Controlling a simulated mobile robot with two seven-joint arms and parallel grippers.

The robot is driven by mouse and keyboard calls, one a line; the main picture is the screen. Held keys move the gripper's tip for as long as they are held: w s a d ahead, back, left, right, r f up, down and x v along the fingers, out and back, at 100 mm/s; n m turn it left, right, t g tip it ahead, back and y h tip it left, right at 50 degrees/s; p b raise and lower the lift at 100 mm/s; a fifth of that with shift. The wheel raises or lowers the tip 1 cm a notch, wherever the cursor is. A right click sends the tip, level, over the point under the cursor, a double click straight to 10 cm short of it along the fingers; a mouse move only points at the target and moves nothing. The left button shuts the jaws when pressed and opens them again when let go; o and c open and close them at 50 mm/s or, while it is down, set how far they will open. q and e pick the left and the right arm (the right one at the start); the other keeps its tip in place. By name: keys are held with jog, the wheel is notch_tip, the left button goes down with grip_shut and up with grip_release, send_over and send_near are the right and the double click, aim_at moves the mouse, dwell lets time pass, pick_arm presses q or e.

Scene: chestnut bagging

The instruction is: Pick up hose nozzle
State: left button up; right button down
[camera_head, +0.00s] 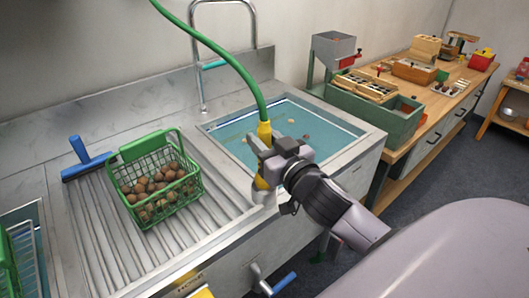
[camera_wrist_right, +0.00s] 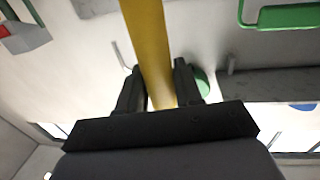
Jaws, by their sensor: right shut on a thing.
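The hose nozzle (camera_head: 264,132) is yellow and hangs from a green hose (camera_head: 222,52) that comes down from above. In the right wrist view the yellow nozzle (camera_wrist_right: 150,50) stands between the two dark fingers of my right gripper (camera_wrist_right: 163,90). The gripper hides part of the nozzle. My left gripper is not in view.
A green basket (camera_head: 157,178) of chestnuts stands on the ribbed drainboard (camera_head: 95,222). A blue squeegee (camera_head: 84,160) lies behind it. The sink basin (camera_head: 228,130) holds water with a few floating bits. A wooden bench (camera_head: 440,105) with boxes stands at the right.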

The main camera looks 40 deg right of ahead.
notch_tip(320, 180, up, 13)
jog(key=shift+f+p, duration=0.2)
jog(key=shift+p, duration=0.6)
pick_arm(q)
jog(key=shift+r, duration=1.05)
pick_arm(e)
jog(key=shift+r, duration=0.9)
